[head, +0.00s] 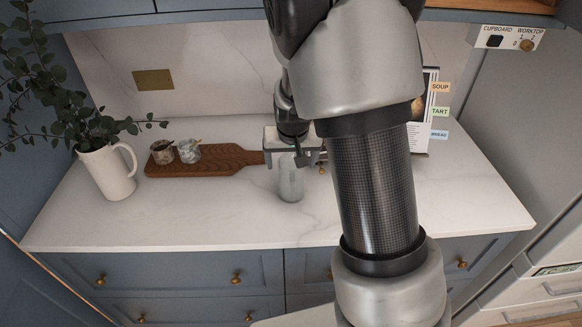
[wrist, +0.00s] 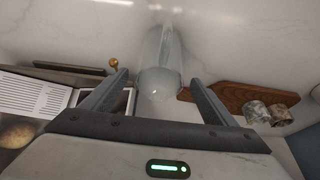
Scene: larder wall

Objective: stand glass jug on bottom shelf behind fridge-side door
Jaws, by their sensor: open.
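The glass jug (head: 291,182) is pale and clear and stands upright on the white worktop, in front of the wooden board's handle. In the head view its top is hidden by my gripper (head: 300,160). In the wrist view the jug (wrist: 160,75) lies between the tips of my open fingers (wrist: 160,82), with a gap on each side; contact does not show. At the top right edge of the head view a strip of wooden cupboard interior (head: 505,4) shows. The bottom shelf and the fridge-side door cannot be made out.
A wooden board (head: 215,160) with two small jars (head: 188,152) lies left of the jug. A white pitcher with leafy stems (head: 108,172) stands farther left. An open book with coloured tabs (head: 430,105) stands to the right. The worktop front (head: 200,225) is clear.

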